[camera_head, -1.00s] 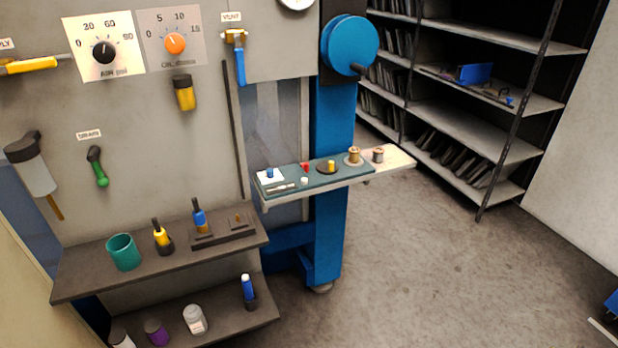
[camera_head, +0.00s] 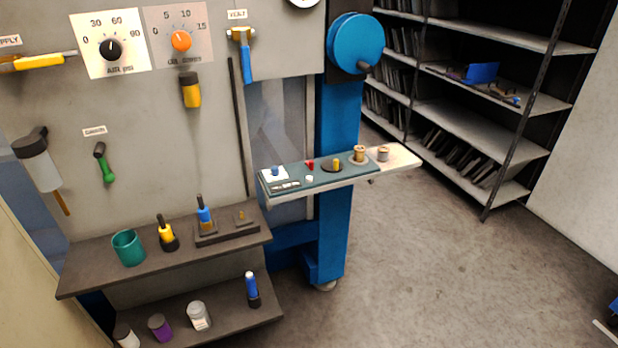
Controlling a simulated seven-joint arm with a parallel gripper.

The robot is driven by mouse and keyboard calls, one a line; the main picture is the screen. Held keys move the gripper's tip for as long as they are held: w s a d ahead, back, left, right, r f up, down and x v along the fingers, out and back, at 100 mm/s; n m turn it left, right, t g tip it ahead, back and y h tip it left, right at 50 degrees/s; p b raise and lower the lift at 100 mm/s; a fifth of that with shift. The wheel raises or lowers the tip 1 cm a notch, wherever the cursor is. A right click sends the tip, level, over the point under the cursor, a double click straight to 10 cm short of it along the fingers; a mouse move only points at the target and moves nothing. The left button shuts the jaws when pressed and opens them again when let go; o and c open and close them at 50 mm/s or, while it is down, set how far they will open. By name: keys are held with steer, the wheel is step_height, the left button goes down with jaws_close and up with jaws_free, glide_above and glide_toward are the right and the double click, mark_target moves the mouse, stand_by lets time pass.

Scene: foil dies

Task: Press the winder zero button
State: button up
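No button labelled as winder zero can be read. A narrow teal-topped shelf (camera_head: 290,184) juts out beside the blue column and holds several small parts. Among them are a small red piece (camera_head: 310,164), a small white piece (camera_head: 309,179) and a blue piece (camera_head: 275,171) on a white pad. I cannot tell which of these, if any, is the zero button. A blue wheel (camera_head: 356,43) with a dark handle sits high on the blue column (camera_head: 336,200). My gripper is not in view.
Brass and grey spools (camera_head: 360,153) stand at the shelf's right end. A lower dark shelf (camera_head: 95,272) holds a teal cup (camera_head: 128,248) and upright tools. The floor (camera_head: 430,270) at right is clear.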

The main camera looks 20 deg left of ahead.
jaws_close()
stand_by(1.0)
